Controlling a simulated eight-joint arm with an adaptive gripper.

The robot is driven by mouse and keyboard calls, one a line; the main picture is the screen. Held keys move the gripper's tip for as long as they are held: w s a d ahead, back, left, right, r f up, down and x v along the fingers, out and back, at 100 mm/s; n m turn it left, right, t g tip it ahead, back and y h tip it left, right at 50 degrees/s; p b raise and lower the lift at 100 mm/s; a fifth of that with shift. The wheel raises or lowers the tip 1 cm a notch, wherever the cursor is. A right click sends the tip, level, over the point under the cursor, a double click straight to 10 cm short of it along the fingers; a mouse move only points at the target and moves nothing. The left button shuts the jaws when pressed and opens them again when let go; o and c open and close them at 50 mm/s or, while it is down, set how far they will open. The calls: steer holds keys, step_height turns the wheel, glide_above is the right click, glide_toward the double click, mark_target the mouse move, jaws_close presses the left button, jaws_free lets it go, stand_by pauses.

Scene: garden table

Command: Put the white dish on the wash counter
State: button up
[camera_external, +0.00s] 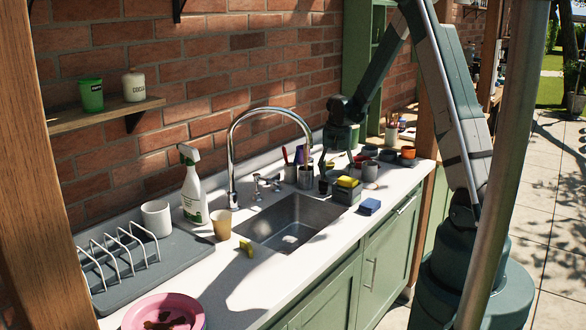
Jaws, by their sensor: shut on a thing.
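The wash counter (225,275) is a white worktop with a steel sink (290,225) set into it, along the brick wall. My gripper (325,168) is small and dark in the external view, pointing down over the counter beyond the sink, close to the utensil pots. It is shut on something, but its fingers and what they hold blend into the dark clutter. I cannot pick out a white dish. A pink plate (162,312) with brown remains lies at the near end.
A tall curved tap (233,150) rises behind the sink. A spray bottle (193,190), white mug (156,218), tan cup (222,224) and dish rack (120,255) stand left. A sponge caddy (346,192) and blue sponge (370,206) stand right.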

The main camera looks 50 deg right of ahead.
steer(key=shift+f, duration=0.15)
steer(key=o, duration=0.9)
steer(key=shift+o, duration=0.2)
steer(key=shift+r, duration=0.2)
step_height(320, 180, up, 12)
steer(key=a, duration=0.1)
steer(key=shift+s+a, duration=0.35)
steer(key=shift+f, duration=0.1)
stand_by(0.3)
